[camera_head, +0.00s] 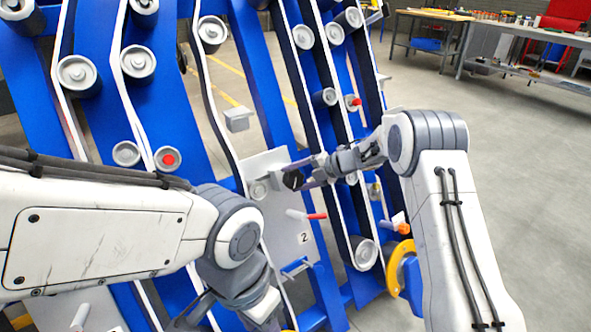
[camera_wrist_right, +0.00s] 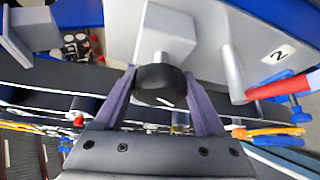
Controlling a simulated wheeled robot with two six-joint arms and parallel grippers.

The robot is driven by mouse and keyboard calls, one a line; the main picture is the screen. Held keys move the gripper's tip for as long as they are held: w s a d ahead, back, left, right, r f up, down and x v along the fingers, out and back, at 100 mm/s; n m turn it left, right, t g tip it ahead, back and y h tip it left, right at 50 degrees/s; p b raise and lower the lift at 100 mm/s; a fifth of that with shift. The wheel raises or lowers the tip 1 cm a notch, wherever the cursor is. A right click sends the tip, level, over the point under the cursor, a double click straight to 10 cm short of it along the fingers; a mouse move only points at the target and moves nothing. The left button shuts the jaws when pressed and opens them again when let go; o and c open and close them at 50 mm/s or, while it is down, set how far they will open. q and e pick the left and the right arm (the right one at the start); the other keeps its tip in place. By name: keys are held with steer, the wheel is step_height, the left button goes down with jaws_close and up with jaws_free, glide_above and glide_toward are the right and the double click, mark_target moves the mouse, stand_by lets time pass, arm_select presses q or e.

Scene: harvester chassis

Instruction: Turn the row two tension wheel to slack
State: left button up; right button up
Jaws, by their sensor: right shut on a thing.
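The row two tension wheel is a small black knob (camera_head: 293,180) on a short stub on the pale plate (camera_head: 281,217) marked 2. My right gripper (camera_head: 305,178) reaches it from the right. In the right wrist view the knob (camera_wrist_right: 161,84) sits between the two fingers (camera_wrist_right: 163,97), which are closed on its sides. A short white mark shows on the knob's near face; no label for slack is readable. My left gripper (camera_head: 215,315) is low at the bottom of the head view, partly cut off, away from the wheel.
A red-handled lever (camera_head: 306,215) sticks out just below the wheel, and it is close on the right in the wrist view (camera_wrist_right: 280,87). Belts and rollers (camera_head: 362,252) line the blue frame. A yellow hoop (camera_head: 399,265) is near my right arm. Open floor lies right.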

steer(key=shift+n+g+h+p, duration=0.3)
steer(key=shift+n+h+p, duration=0.3)
steer(key=shift+n+p, duration=0.6)
steer(key=o, duration=1.3)
steer(key=p+v, duration=0.1)
steer(key=v, duration=0.9)
steer(key=shift+s+d+r, duration=0.15)
